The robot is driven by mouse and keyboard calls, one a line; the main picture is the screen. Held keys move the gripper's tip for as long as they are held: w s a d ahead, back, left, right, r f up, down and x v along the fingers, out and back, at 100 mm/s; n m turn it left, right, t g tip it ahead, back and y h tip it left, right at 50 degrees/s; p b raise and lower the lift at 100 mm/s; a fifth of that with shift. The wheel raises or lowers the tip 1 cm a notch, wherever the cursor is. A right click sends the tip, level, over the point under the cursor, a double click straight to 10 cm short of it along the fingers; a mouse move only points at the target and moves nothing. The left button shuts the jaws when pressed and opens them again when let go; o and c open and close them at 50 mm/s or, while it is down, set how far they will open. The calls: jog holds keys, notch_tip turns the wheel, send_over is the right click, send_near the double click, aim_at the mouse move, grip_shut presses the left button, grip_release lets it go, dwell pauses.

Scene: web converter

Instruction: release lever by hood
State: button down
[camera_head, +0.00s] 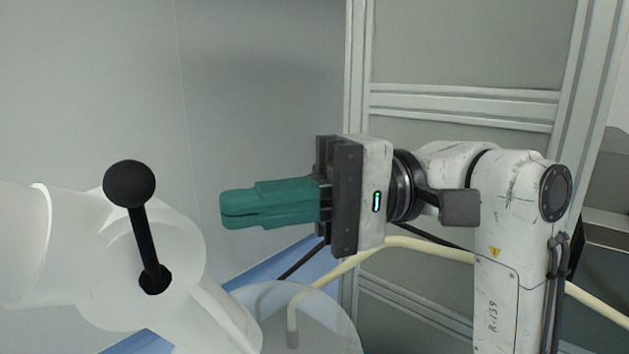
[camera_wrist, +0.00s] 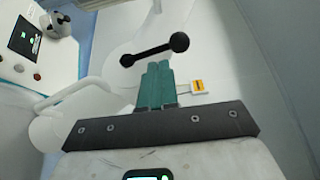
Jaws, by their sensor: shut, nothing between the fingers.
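A black lever with a round ball knob (camera_head: 130,184) stands out of a white hood (camera_head: 150,262) at the left of the head view. The lever leans slightly, with its knob up. My gripper (camera_head: 224,208) has teal fingers shut together, with nothing between them. It points left toward the lever and is apart from it, to its right. In the wrist view the fingertips (camera_wrist: 157,66) sit just below the lever's black rod (camera_wrist: 153,53), whose ball knob (camera_wrist: 179,42) is at the right. I cannot tell the exact gap in depth.
A pale hose (camera_head: 400,243) runs behind and below my arm. A grey framed panel (camera_head: 460,45) stands behind it. A control panel with a screen (camera_wrist: 25,37) and a white handle (camera_wrist: 72,92) show in the wrist view. A yellow label (camera_wrist: 200,87) is near the fingers.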

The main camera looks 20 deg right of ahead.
aim_at(143, 215)
jog(key=shift+s+a+p, duration=0.15)
jog(key=shift+a+p, duration=0.1)
jog(key=shift+a, duration=0.95)
jog(key=shift+s+a+p, duration=0.1)
jog(key=shift+a+p, duration=0.15)
jog(key=shift+a, duration=0.95)
jog(key=shift+r, duration=0.1)
jog(key=shift+s+a+r+n+h+p, duration=0.35)
jog(key=shift+h+p, duration=0.35)
jog(key=shift+p, duration=0.55)
jog(key=shift+s+a+f, duration=0.15)
jog(key=shift+a, duration=0.2)
jog(key=shift+p, duration=0.3)
